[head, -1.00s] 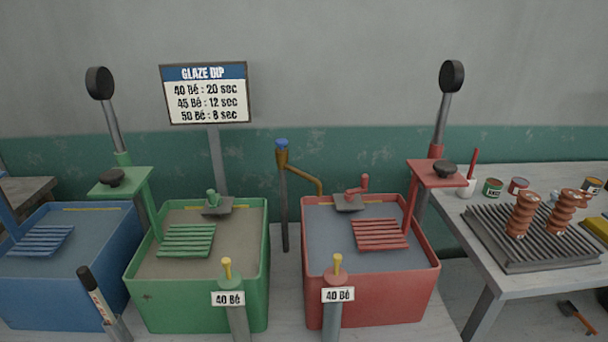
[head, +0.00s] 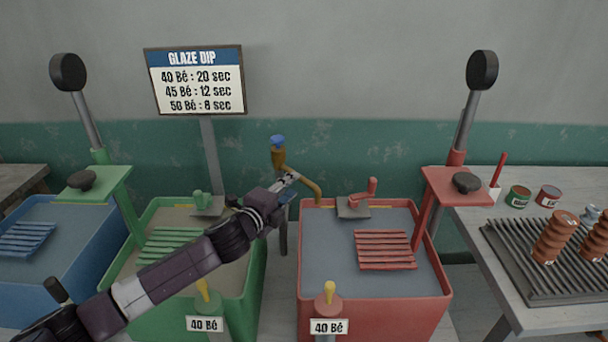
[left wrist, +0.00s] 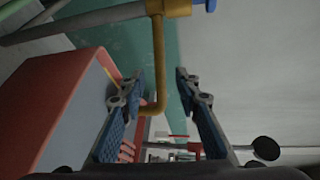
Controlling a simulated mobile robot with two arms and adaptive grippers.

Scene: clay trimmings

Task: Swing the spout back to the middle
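The brass spout (head: 302,178) comes off a post with a blue knob (head: 278,140) behind the tanks. It points right, with its bent end over the back left corner of the red tank (head: 375,308). My left gripper (head: 290,180) reaches in from the left and is at the spout's pipe. In the left wrist view, the fingers (left wrist: 160,82) are open, and the spout (left wrist: 158,55) runs down between them, its bent end close to the left-hand finger. I cannot tell if they touch. My right gripper is not in view.
The green tank (head: 252,285) stands left of the red one, under my left arm, with a blue tank (head: 60,285) further left. A glaze sign (head: 196,80) stands behind. A table with a ribbed rack (head: 520,285) is at the right.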

